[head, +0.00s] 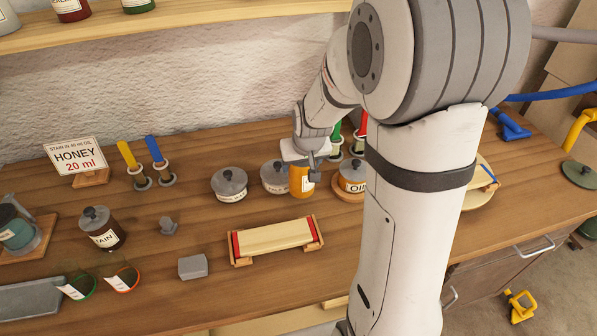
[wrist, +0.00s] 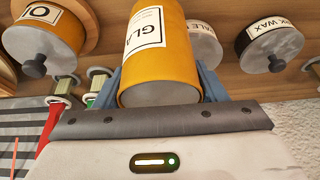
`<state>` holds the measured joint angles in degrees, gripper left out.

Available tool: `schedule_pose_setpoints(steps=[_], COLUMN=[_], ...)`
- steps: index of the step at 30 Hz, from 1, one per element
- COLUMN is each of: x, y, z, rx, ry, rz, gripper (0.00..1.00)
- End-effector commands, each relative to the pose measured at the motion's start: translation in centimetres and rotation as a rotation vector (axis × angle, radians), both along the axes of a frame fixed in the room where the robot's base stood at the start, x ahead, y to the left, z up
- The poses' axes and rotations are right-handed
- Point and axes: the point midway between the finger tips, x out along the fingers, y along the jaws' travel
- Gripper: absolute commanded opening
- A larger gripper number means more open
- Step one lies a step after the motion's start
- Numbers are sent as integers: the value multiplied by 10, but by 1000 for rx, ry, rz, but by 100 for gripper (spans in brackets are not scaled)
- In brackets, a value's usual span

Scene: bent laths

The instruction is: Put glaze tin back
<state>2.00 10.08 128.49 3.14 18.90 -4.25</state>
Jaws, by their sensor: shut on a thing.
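The glaze tin (head: 301,182) is an orange-yellow cylinder with a white label. In the wrist view the tin (wrist: 155,45) shows the letters "GLA" and stands between blue-grey fingers. My gripper (head: 303,163) is shut on it above the back of the bench, between a grey-lidded jar (head: 274,178) and the orange oil jar (head: 352,180). In the wrist view my gripper (wrist: 160,85) has one finger on each side of the tin. I cannot tell whether the tin's base touches the bench.
Another lidded jar (head: 229,185) stands to the left. A lath on a red-ended stand (head: 275,238) lies in front. A shelf (head: 180,14) with a red tin (head: 70,8) and a green tin (head: 138,5) runs above. Bare bench (head: 200,222) shows left of the lath.

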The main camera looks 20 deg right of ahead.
Motion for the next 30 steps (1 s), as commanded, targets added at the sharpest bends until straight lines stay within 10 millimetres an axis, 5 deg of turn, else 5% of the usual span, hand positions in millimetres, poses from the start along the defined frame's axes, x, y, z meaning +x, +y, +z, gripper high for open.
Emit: schedule_pose_setpoints(steps=[7, 18, 19, 27, 30], x=[-1, 0, -1, -1, -1], y=[1, 2, 2, 2, 2], z=[-32, -37, -37, -36, -36], rx=[1, 0, 0, 1, 0], ry=[3, 1, 2, 2, 2], rz=[1, 3, 3, 4, 4], gripper=[30, 30, 66, 87, 87])
